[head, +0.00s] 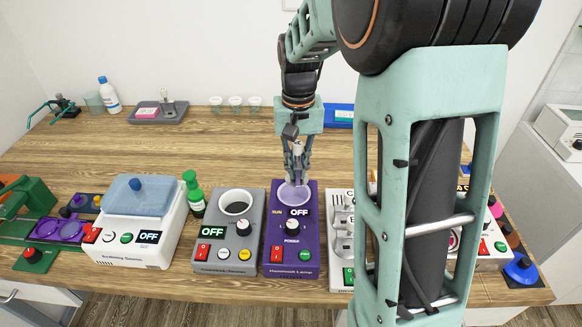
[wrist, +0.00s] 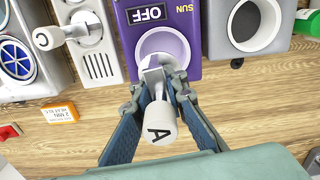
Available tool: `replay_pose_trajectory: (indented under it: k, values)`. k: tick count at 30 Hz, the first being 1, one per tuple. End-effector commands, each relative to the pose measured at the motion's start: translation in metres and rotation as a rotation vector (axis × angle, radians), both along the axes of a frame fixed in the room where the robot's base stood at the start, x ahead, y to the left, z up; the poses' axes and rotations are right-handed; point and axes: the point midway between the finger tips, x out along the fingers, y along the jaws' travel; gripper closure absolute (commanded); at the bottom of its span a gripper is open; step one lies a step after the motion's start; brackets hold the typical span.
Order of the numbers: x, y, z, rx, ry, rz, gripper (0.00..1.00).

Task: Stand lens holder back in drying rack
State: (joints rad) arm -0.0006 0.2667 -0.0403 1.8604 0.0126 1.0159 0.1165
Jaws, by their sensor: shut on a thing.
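My gripper (head: 297,178) is shut on a lens holder, over the round opening of the purple lamp unit (head: 279,250). In the wrist view, my gripper's fingers (wrist: 158,86) close around the holder's neck, and its pale knob handle marked A (wrist: 158,127) points towards the camera. The holder's far end is at the edge of the purple unit's opening (wrist: 166,50); how deep it reaches I cannot tell. A light grey slotted unit (wrist: 98,66), which looks like the drying rack, stands beside the purple unit. A second holder marked C (wrist: 48,38) is in it.
A grey unit with a round well (head: 230,250) stands left of the purple unit, near a green bottle (head: 194,195). A white box with a blue lid (head: 135,222) is further left. Small cups (head: 235,102) stand at the back. The table's middle is clear.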

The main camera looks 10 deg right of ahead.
Motion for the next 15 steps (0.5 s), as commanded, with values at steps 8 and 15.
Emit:
replay_pose_trajectory:
  k: [8, 15]
  values:
    - [-0.006, -0.041, 0.024, -0.002, -0.001, -0.435, 1.00]
    - [-0.015, -0.081, 0.043, -0.003, -0.001, -0.887, 1.00]
